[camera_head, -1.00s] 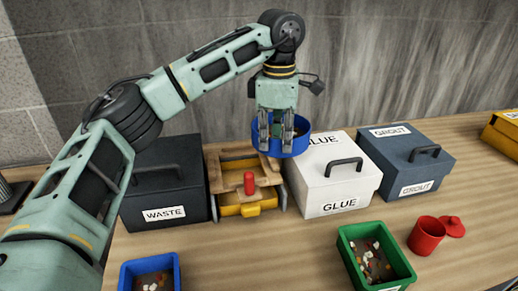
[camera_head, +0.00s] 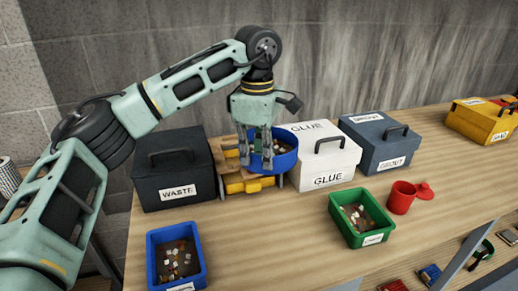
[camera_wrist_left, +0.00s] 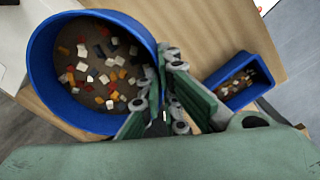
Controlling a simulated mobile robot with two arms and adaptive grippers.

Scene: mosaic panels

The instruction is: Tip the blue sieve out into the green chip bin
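In the left wrist view the sieve (camera_wrist_left: 36,78) hangs at the left of the fingers (camera_wrist_left: 160,118), roughly level. Several white, orange and red chips lie inside it. The green chip bin (camera_head: 341,222) stands on the bench, in front and to the right of the sieve, with some chips in it and a label on its front. My right gripper is not in view.
A blue bin (camera_head: 153,265) with chips stands front left. A red cup (camera_head: 401,199) stands right of the green bin.

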